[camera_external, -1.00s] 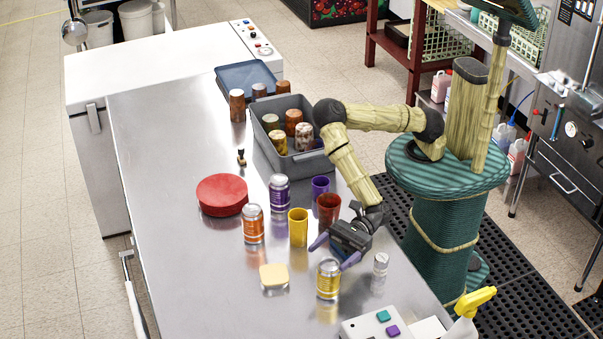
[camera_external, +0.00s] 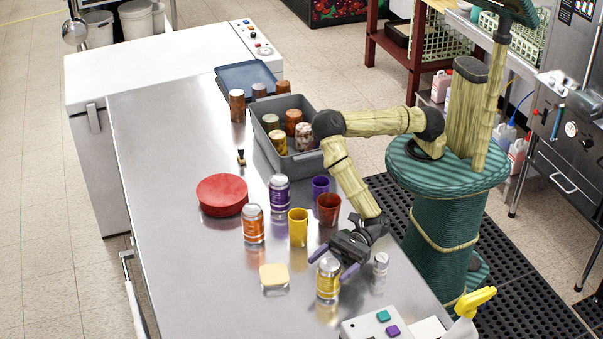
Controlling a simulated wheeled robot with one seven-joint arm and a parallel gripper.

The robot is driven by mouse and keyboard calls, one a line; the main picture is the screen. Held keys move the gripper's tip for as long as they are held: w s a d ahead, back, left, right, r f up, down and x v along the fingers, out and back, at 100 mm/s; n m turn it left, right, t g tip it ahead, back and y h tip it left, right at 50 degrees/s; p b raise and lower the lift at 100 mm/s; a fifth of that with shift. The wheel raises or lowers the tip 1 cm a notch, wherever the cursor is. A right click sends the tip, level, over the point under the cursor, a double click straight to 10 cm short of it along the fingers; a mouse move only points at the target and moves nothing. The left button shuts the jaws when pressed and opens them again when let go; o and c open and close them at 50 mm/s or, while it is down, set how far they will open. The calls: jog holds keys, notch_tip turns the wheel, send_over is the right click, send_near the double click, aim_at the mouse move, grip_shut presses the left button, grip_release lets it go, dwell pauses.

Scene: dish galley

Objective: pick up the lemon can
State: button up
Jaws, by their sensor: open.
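The lemon can, a yellow can with a silver top (camera_external: 328,280), stands upright on the steel counter near its front right part. My gripper (camera_external: 334,266) is open, with its two purple fingers pointing toward the left and down. The fingers are at the can's upper part, one on its left far side and one on its right. I cannot tell whether either finger touches the can.
An orange can (camera_external: 253,224), a purple can (camera_external: 279,192) and a yellow cup (camera_external: 298,228) stand behind. A small clear shaker (camera_external: 381,264) stands close on the right. A pale yellow sponge-like block (camera_external: 274,275) lies left. A button box (camera_external: 377,326) is in front.

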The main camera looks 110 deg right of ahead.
aim_at(321, 280)
jog(key=shift+w+a+f+p, duration=0.25)
jog(key=shift+w+f, duration=0.2)
jog(key=shift+f, duration=0.15)
jog(key=shift+w+a+f+p, duration=0.1)
jog(key=shift+w+a+f, duration=0.1)
jog(key=shift+w+f, duration=0.3)
jog(key=shift+w+a+f, duration=0.15)
jog(key=shift+w+a, duration=0.1)
jog(key=shift+w, duration=0.15)
jog(key=c, duration=1.3)
notch_tip(321, 280, up, 10)
jog(key=shift+r+b, duration=0.1)
jog(key=shift+b, duration=0.55)
